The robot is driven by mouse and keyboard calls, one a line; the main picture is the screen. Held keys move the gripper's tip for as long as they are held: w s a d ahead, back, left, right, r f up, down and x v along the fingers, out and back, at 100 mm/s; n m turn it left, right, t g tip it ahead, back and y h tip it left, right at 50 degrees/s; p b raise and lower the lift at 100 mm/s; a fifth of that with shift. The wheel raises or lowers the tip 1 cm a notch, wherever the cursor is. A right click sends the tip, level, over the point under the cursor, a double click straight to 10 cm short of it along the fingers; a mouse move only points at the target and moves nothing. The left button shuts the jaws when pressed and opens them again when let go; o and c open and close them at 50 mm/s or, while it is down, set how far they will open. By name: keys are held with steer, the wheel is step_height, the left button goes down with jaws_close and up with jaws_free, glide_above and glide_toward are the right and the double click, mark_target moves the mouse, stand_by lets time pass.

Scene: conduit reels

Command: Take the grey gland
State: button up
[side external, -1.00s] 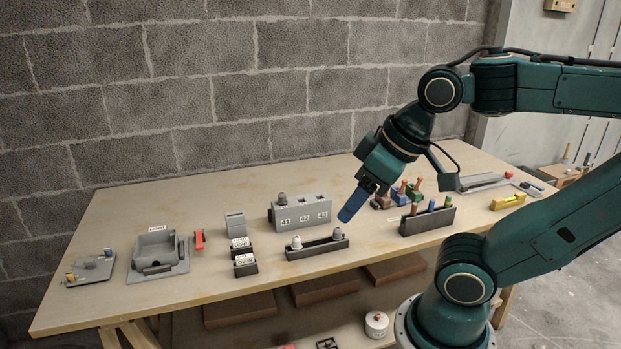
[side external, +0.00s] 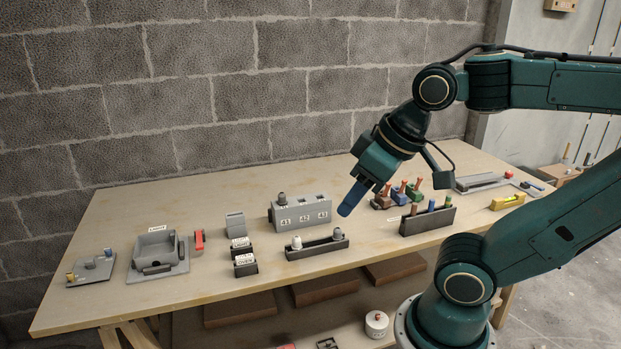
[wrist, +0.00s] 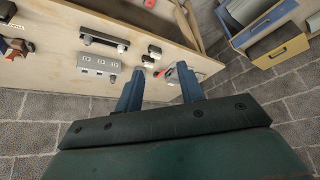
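A low dark rack (side external: 317,250) stands near the table's front edge. It holds a pale gland (side external: 296,243) at its left end and a grey gland (side external: 337,234) at its right end. Another grey gland (side external: 282,198) sits on top of a grey numbered box (side external: 303,214) behind the rack. The box also shows in the wrist view (wrist: 97,65), as does the rack (wrist: 102,40). My gripper (wrist: 160,69) is open, with its blue fingers apart and nothing between them. In the side view it hangs above the table, right of the box and apart from it.
A dark holder (side external: 428,221) with coloured pegs stands right of the rack, with coloured blocks (side external: 398,196) behind it. Small dark labelled blocks (side external: 245,265) stand left of the rack. A grey open-topped fixture (side external: 157,254) is further left. The back left of the table is clear.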

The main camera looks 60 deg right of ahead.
steer(key=w+d+f+m+g, duration=0.1)
steer(key=w+d+m+g, duration=0.1)
steer(key=w+d+m, duration=0.4)
steer(key=m+g, duration=0.4)
steer(key=m, duration=1.6)
glide_toward(338, 229)
steer(key=shift+a, duration=0.1)
steer(key=shift+s+f, duration=0.1)
steer(key=shift+f, duration=0.1)
steer(key=shift+f, duration=0.1)
steer(key=shift+f, duration=4.35)
